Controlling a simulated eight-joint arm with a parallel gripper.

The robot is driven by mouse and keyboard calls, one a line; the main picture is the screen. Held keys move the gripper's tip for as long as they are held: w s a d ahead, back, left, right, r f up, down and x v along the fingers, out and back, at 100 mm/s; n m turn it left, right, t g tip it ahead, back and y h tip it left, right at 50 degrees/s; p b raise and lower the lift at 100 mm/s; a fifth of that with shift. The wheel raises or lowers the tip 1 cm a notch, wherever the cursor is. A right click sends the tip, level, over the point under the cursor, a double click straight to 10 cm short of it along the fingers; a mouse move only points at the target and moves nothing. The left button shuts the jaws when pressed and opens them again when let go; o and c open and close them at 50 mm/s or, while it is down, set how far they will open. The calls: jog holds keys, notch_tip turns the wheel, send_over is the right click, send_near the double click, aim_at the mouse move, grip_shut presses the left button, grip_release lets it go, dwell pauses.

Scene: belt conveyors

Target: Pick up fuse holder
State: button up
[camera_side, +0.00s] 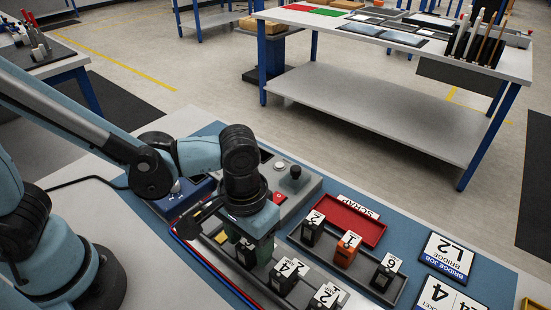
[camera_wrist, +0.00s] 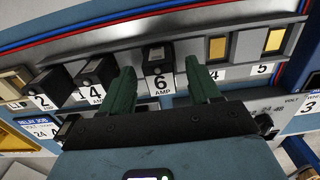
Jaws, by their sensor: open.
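My gripper (camera_wrist: 163,88) is open, its two green fingers pointing at the rail. A black fuse holder (camera_wrist: 158,56) with a white "6 AMP" label sits in the rail between the fingertips, with a gap visible on each side. In the side view my gripper (camera_side: 254,248) points down over the rail's far end and partly hides the holder there. Black holders marked 4 (camera_wrist: 97,74) and 2 (camera_wrist: 55,88) stand to the left in the wrist view. In the side view the right-hand tray holds a black 2 holder (camera_side: 312,231), an orange 1 holder (camera_side: 346,251) and a black 6 holder (camera_side: 383,279).
Empty brass-coloured slots (camera_wrist: 217,48) lie right of the 6 holder in the rail. Red and blue cables (camera_side: 205,268) run alongside the rail. A red scrap tray (camera_side: 352,222) and a control box with a black knob (camera_side: 293,176) stand nearby. A job card (camera_side: 446,256) lies at right.

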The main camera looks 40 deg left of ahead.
aim_at(248, 244)
jog(key=shift+f, duration=0.5)
jog(key=c, duration=1)
jog(key=shift+r, duration=0.15)
jog(key=shift+c, duration=0.2)
jog(key=shift+r, duration=0.9)
notch_tip(248, 244, up, 2)
jog(key=shift+s+r, duration=0.15)
jog(key=s+d+r, duration=0.4)
jog(key=s+r, duration=0.2)
jog(key=s, duration=0.4)
jog(key=shift+s+d+r, duration=0.25)
jog(key=shift+r, duration=0.05)
jog(key=shift+r, duration=0.15)
